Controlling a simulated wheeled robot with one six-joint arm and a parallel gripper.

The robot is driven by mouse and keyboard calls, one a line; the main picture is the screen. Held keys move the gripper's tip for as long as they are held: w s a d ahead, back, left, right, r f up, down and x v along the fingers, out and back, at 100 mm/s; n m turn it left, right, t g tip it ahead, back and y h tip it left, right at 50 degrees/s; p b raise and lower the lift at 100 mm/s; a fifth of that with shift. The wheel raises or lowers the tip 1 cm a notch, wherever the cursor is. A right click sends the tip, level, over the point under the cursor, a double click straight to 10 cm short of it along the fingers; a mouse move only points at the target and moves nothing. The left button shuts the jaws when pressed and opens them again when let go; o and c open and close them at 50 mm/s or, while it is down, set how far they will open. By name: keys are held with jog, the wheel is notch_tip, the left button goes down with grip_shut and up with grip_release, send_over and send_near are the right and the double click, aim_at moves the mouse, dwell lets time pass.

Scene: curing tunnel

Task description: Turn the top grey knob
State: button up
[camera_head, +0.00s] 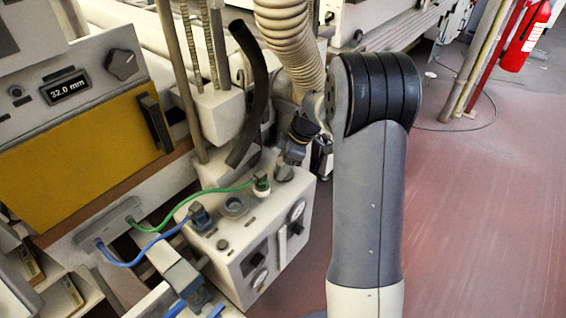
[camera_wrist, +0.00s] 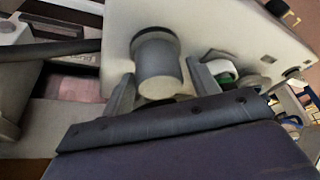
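A short grey cylindrical knob (camera_wrist: 158,68) stands out from the white panel in the wrist view. In the head view it shows as a small grey knob (camera_head: 284,173) on top of the white control box (camera_head: 240,262), partly below my gripper. My gripper (camera_wrist: 164,74) is open, with one finger on each side of the knob in the wrist view. I cannot tell whether either finger touches it. In the head view my gripper (camera_head: 293,150) is small and partly hidden by my arm.
A green-cabled connector (camera_head: 261,186) sits close beside the knob; its green part also shows in the wrist view (camera_wrist: 222,70). A blue-cabled connector (camera_head: 200,216) is further left. A black hose (camera_head: 250,95) and a ribbed duct (camera_head: 290,40) hang near my arm.

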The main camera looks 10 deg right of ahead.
jog(key=c, duration=0.8)
jog(key=shift+o, duration=0.2)
jog(key=shift+m+b, duration=0.3)
